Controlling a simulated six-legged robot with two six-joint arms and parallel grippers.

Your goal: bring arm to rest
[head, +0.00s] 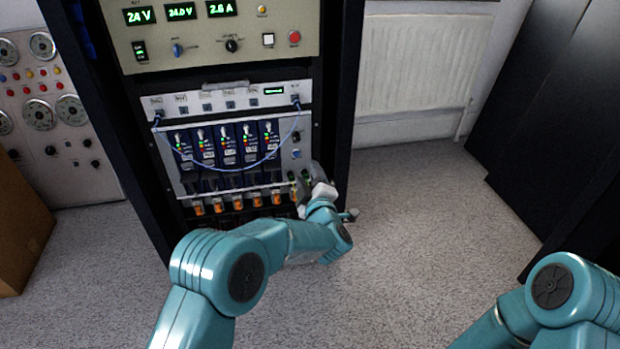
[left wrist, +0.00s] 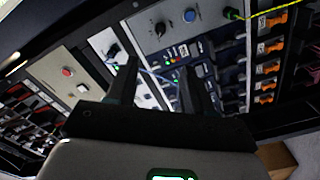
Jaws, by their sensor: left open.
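My left arm reaches in from the bottom of the head view to the lower right of an equipment rack (head: 345,110). My left gripper (head: 304,187) is at the rack's front, by the right end of a module unit (head: 287,135). In the left wrist view its two dark fingers (left wrist: 158,78) stand apart, with nothing seen between them. I cannot tell whether they touch the panel. The arm hides part of the rack's lower right. My right arm shows only at the lower right of the head view; its gripper is out of view.
A power panel (head: 215,32) with lit readouts is at the rack's top. A blue cable (head: 232,169) hangs across the modules, above orange connectors (head: 238,201). A gauge panel (head: 75,160) stands left, a radiator (head: 415,65) behind. Carpet (head: 420,220) right of the rack is clear.

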